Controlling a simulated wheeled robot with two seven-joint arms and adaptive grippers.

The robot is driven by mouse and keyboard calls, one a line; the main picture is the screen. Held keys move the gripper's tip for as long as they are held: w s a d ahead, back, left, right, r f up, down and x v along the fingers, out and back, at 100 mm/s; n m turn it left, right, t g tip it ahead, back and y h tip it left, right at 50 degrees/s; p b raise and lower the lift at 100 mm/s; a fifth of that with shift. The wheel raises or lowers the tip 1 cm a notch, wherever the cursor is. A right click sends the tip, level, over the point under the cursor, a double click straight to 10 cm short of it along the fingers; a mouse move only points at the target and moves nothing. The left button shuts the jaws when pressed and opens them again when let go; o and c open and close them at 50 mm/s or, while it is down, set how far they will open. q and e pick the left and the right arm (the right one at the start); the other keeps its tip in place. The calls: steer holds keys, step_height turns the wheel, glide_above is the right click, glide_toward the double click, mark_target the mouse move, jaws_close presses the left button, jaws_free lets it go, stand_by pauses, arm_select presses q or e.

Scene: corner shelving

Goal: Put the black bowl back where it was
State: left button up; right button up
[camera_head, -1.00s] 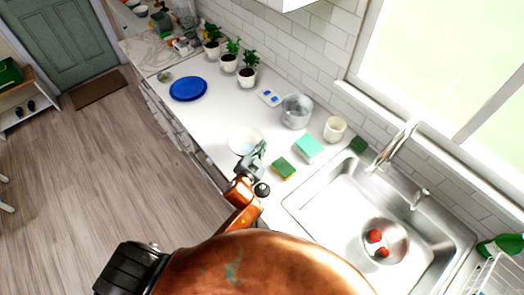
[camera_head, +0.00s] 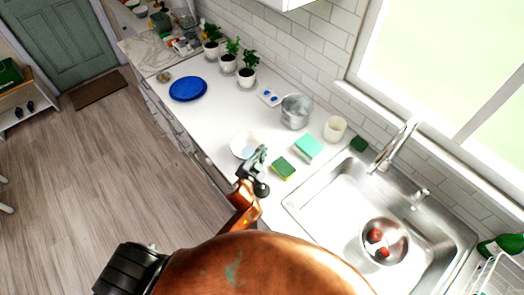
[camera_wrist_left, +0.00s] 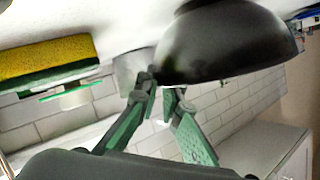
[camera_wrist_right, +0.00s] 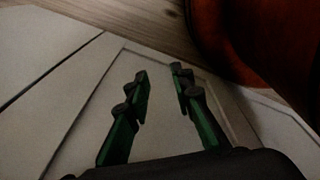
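The black bowl (camera_head: 244,145) is at the counter's front edge in the head view, its inside washed out pale. Its dark outside (camera_wrist_left: 222,45) fills the upper middle of the left wrist view, which is upside down. My left gripper (camera_head: 262,150) is at the bowl's right side. Its fingers (camera_wrist_left: 161,88) stand close together with the bowl's rim between them, one fingertip partly hidden by the bowl. I cannot tell whether the bowl's base touches the counter. My right gripper (camera_wrist_right: 158,75) is open and empty, low in front of pale cabinet fronts.
A green-yellow sponge (camera_head: 284,168), a teal sponge (camera_head: 308,147), a white cup (camera_head: 334,129) and a metal pot (camera_head: 296,111) stand nearby. The sink (camera_head: 330,205) is to the right, with red items in a round basin. Counter is clear between the bowl and the blue plate (camera_head: 188,88).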

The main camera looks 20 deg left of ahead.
arm_select(q)
steer(key=o, duration=0.4)
steer(key=shift+c, duration=0.2)
steer(key=shift+r, duration=0.2)
steer(key=v, duration=1.2)
steer(key=shift+a, duration=0.1)
